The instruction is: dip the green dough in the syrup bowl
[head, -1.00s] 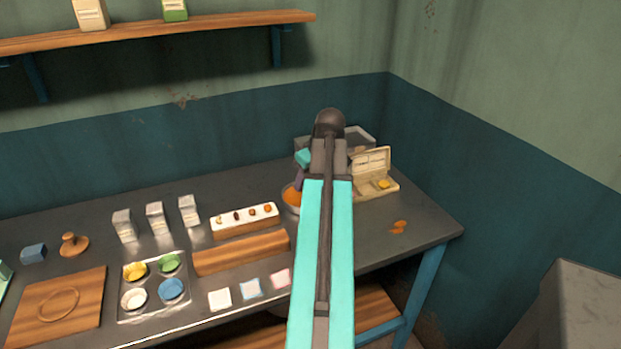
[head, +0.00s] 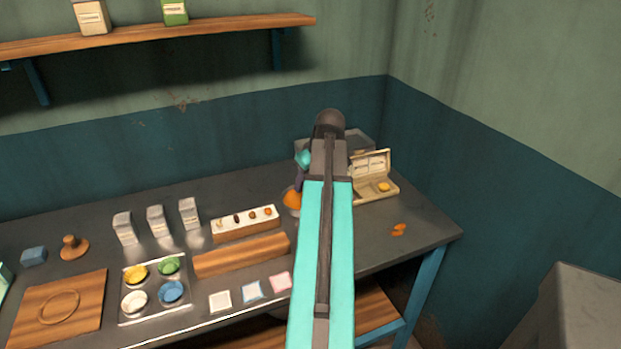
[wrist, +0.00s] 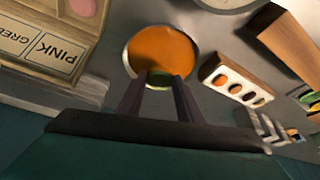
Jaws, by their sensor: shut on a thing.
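The syrup bowl (wrist: 160,49) shows in the wrist view, filled with orange syrup. In the head view the bowl (head: 292,200) is partly covered by my arm. My gripper (wrist: 160,76) points at the near edge of the bowl, its dark fingers close together over the syrup. A small greenish bit, the green dough (wrist: 159,81), shows between the fingertips, mostly hidden by them. I cannot tell whether it touches the syrup. In the head view my gripper (head: 298,182) is mostly behind my arm, just above the bowl.
An open box (head: 375,195) with labelled lid and an orange piece stands right of the bowl. Orange bits (head: 399,229) lie on the table (head: 425,222). A grey container (head: 357,139) stands behind.

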